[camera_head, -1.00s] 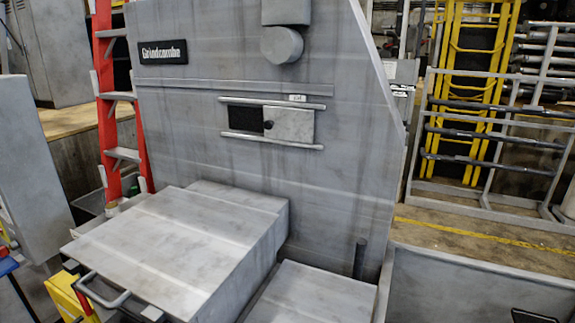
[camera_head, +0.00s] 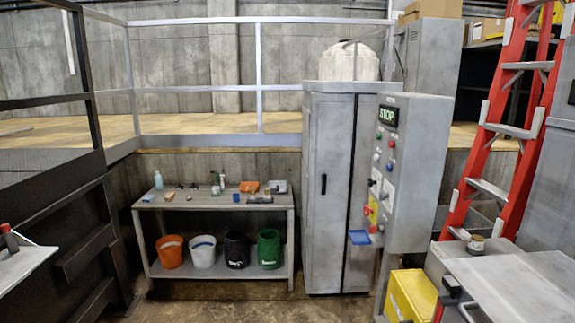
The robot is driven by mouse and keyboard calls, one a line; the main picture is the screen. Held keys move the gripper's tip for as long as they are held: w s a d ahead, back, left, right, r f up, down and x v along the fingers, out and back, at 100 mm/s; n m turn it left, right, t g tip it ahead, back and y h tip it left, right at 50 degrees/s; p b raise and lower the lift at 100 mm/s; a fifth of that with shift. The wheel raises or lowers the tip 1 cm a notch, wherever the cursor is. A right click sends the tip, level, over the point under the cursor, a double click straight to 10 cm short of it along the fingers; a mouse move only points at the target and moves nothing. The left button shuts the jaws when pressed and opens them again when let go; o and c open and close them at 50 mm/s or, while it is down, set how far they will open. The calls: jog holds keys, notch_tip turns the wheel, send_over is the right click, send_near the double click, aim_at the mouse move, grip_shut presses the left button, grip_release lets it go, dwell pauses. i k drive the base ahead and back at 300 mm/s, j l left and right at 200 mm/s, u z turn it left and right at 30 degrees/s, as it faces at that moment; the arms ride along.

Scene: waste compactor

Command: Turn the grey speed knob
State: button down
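The control panel (camera_head: 408,180) is a grey upright box right of centre, with its control face turned to the left and seen at a steep angle. Small dark and grey controls sit in the middle of this face. They are too small to tell which one is the grey speed knob. My gripper is not in view.
A blue tray (camera_head: 359,237) juts out at the panel's lower left. A yellow box (camera_head: 411,296) and grey machine top (camera_head: 520,287) stand at lower right. A workbench (camera_head: 215,201) with several buckets is left of a grey cabinet (camera_head: 328,190). Floor shows before the bench.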

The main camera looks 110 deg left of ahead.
aim_at(382, 195)
jog(key=u, duration=2.95)
jog(key=i+j, duration=0.2)
jog(key=i, duration=0.25)
jog(key=i+j, duration=0.25)
jog(key=i, duration=0.2)
jog(key=i+j, duration=0.2)
jog(key=i, duration=0.3)
jog(key=i+j, duration=0.2)
jog(key=i, duration=0.25)
jog(key=i+j, duration=0.2)
jog(key=i, duration=0.25)
